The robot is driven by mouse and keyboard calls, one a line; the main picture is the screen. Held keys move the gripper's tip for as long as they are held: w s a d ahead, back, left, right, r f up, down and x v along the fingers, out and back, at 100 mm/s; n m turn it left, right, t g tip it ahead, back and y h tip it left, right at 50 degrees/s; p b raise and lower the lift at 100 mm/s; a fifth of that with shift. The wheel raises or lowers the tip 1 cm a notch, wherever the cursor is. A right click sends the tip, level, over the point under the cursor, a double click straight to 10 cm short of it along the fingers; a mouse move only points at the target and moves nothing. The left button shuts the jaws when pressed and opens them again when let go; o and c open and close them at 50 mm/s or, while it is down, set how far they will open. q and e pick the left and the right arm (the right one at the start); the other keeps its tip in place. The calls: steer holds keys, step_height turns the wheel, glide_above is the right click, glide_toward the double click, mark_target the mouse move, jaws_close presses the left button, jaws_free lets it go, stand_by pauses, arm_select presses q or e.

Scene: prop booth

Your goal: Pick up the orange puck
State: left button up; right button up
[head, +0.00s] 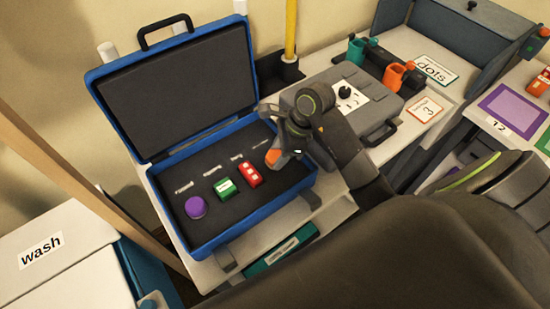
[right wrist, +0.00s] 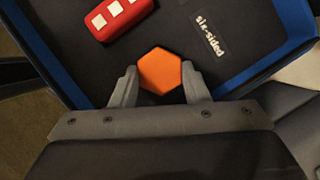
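The orange puck (right wrist: 160,71) is six-sided. In the right wrist view it lies between the two fingertips of my right gripper (right wrist: 160,84), which meet its left and right sides, so the gripper looks shut on it. In the head view the puck (head: 272,157) shows at the right end of the row in the blue case (head: 210,251), with my right gripper (head: 285,152) over it and partly hiding it. I cannot tell whether it is lifted off the dark foam. My left gripper is not in view.
A red block (head: 250,173), a green block (head: 225,188) and a purple puck (head: 195,207) sit left of the orange one. The "six-sided" label (right wrist: 210,36) is close by. The open lid (head: 180,90) stands behind; a grey case (head: 345,98) stands to the right.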

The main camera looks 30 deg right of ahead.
steer(key=c, duration=0.4)
steer(key=shift+r, duration=0.15)
step_height(320, 180, up, 4)
steer(key=shift+w+r+b, duration=0.1)
steer(key=shift+b, duration=0.25)
step_height(320, 180, up, 4)
steer(key=p, duration=0.3)
steer(key=shift+r, duration=0.1)
steer(key=shift+r+p, duration=0.7)
steer(key=shift+p, duration=0.2)
